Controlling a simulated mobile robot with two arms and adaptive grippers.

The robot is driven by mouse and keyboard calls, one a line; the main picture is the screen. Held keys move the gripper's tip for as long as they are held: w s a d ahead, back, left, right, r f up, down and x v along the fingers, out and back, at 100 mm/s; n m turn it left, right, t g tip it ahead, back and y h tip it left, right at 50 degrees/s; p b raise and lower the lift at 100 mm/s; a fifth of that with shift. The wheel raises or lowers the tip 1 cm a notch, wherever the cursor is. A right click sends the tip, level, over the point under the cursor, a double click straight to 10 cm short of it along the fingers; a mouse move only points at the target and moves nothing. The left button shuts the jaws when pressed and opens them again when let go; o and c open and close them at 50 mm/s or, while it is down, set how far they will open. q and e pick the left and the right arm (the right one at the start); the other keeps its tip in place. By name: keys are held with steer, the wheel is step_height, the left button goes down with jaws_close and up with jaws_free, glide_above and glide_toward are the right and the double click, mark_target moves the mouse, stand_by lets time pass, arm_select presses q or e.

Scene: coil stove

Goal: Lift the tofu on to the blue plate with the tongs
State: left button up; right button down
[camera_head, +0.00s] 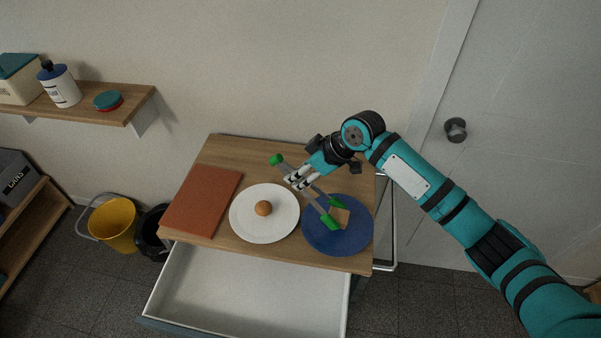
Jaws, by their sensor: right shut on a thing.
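My right gripper (297,180) is shut on the tongs, above the back of the wooden top. The tongs (313,200) are grey with green ends, one end pointing up left and the tips pointing down right. Their green tips are at a tan block, which looks like the tofu (343,216), over the blue plate (340,246). I cannot tell whether the tofu rests on the plate or is held just above it; the tips partly cover it. My left gripper is not in view.
A white plate (250,232) with a brown round thing (263,208) is left of the blue plate. A terracotta board (203,200) lies farther left. An empty drawer (248,290) stands open in front. A shelf (90,110), a yellow bucket (113,225) and a door (530,130) surround the cabinet.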

steer(key=c, duration=1.4)
jaws_free()
steer(key=shift+r+p, duration=3.65)
steer(key=shift+r, duration=1.35)
